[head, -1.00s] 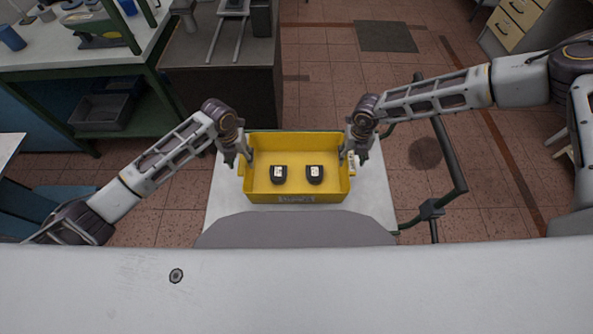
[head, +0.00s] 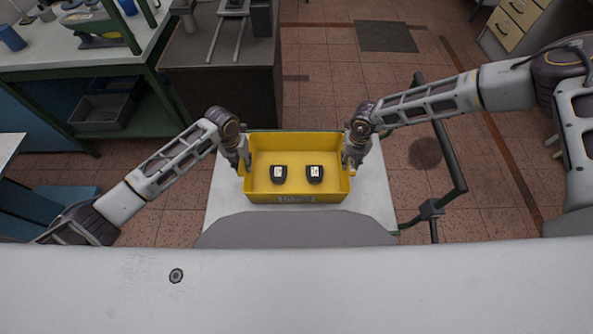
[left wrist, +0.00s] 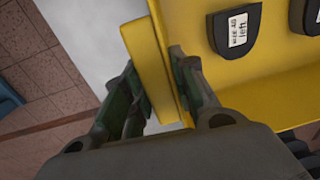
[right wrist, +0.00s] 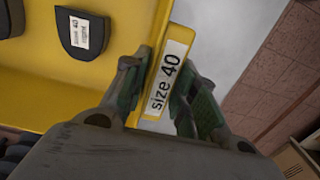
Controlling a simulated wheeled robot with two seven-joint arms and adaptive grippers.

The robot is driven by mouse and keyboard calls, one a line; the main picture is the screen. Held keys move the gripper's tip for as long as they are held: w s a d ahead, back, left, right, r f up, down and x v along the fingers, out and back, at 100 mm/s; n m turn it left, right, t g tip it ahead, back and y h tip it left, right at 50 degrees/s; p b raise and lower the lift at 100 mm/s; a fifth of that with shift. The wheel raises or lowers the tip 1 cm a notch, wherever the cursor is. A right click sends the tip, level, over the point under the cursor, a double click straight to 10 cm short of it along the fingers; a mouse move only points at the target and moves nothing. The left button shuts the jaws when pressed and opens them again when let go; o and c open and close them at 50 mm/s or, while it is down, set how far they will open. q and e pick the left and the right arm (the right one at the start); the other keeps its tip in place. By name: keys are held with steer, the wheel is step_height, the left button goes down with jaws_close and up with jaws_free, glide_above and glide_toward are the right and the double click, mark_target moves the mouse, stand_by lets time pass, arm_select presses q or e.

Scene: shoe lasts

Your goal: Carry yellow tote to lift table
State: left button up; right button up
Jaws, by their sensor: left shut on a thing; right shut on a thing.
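The yellow tote (head: 297,197) sits on a light-topped lift table (head: 378,200) in the head view. Two dark shoe lasts lie inside it, a left one (head: 279,175) and another (head: 314,174), each with a white label. My left gripper (head: 242,163) is shut on the tote's left end wall; the left wrist view shows its fingers (left wrist: 165,90) on both sides of the yellow rim. My right gripper (head: 350,160) is shut on the right end; in the right wrist view its fingers (right wrist: 160,90) straddle a rim with a "size 40" label (right wrist: 166,72).
A green-framed workbench (head: 150,70) with a grey bin (head: 102,112) below stands at the left. A dark cabinet (head: 222,95) is behind the tote. A dark tubular handle (head: 447,160) rises at the table's right.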

arm_select(q)
jaws_close()
arm_select(e)
jaws_close()
